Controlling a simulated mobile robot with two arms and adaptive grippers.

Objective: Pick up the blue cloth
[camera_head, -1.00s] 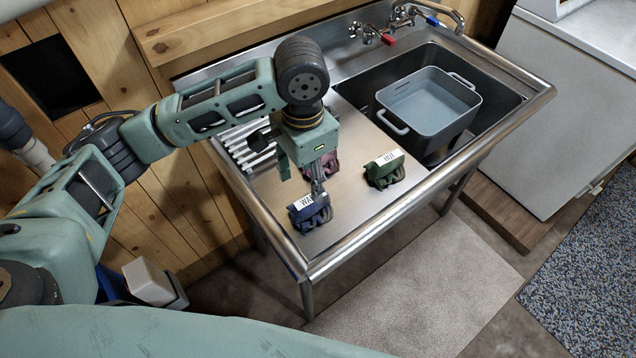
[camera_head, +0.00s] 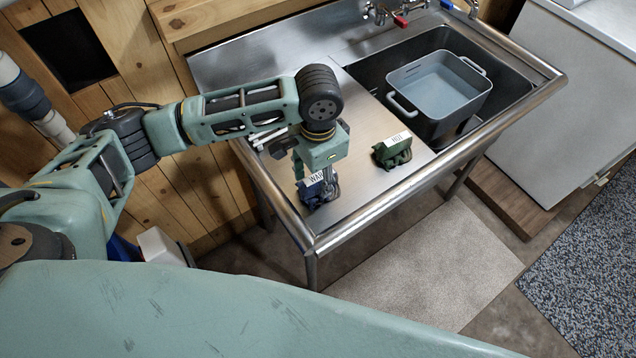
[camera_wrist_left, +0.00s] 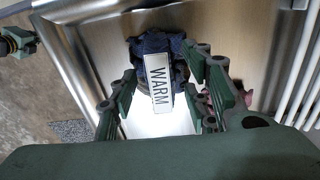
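The blue cloth (camera_head: 312,196) lies bunched near the left front edge of the steel drainboard, with a white "WARM" label on it. In the left wrist view the blue cloth (camera_wrist_left: 150,45) shows between and beyond the finger tips. My left gripper (camera_head: 325,182) is down at the cloth, pointing downward, and partly hides it in the head view. In the left wrist view my left gripper (camera_wrist_left: 165,80) has its fingers spread, one to each side of the cloth and label. Whether the fingers touch it I cannot tell.
A green cloth (camera_head: 396,154) labelled "HOT" lies to the right on the drainboard. A grey tub (camera_head: 440,115) stands in the sink basin. A white rack (camera_head: 258,138) is behind my left gripper. A bit of a pink thing (camera_wrist_left: 205,94) shows beside a finger.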

